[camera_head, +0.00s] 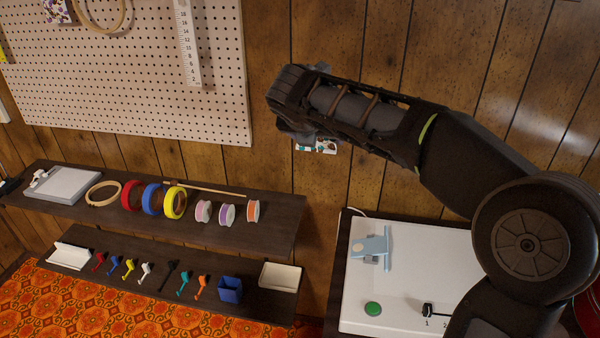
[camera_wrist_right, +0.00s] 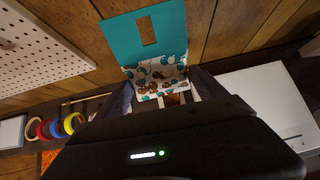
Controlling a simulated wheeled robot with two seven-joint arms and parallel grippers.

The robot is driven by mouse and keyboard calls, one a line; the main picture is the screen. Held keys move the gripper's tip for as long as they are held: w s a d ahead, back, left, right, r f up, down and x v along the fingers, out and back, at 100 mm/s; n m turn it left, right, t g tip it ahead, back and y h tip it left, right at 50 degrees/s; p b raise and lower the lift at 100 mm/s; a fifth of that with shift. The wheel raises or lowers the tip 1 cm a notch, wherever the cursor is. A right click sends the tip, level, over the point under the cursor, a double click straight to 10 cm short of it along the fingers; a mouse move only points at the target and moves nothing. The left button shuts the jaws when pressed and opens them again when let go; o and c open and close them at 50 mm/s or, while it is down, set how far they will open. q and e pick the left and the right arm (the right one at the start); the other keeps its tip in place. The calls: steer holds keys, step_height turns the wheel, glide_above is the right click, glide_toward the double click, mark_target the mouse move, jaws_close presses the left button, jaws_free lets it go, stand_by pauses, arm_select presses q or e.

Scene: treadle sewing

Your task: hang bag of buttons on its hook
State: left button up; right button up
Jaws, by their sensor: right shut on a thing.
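The bag of buttons (camera_wrist_right: 158,75) has a teal header card (camera_wrist_right: 148,33) with a rectangular slot, and teal, white and brown buttons below. My right gripper (camera_wrist_right: 160,95) is shut on its lower part, with the card standing up beyond the fingers. In the head view my right gripper (camera_head: 298,125) is in front of the wood wall, right of the pegboard. Only a small piece of the bag (camera_head: 318,147) shows below it there; the rest is hidden. The pegboard (camera_head: 120,75) is at upper left. I cannot make out an empty hook. My left gripper is not in view.
A ruler (camera_head: 187,45) and a wooden hoop (camera_head: 100,12) hang on the pegboard. The upper shelf (camera_head: 275,215) holds tape rolls and spools; the lower shelf (camera_head: 205,262) holds small coloured tools and bins. A white machine (camera_head: 360,270) stands at right. The wall around my gripper is clear.

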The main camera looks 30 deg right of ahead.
steer(key=s+d+r+n+t+p, duration=0.1)
steer(key=s+d+r+t+p, duration=0.1)
steer(key=r, duration=1.1)
steer(key=s+d+r+n+t+p, duration=0.2)
steer(key=s+d+r+t+p, duration=0.1)
steer(key=r, duration=0.9)
steer(key=shift+s+d+r+t, duration=0.35)
steer(key=shift+s+d+t, duration=0.45)
steer(key=shift+s+d, duration=0.25)
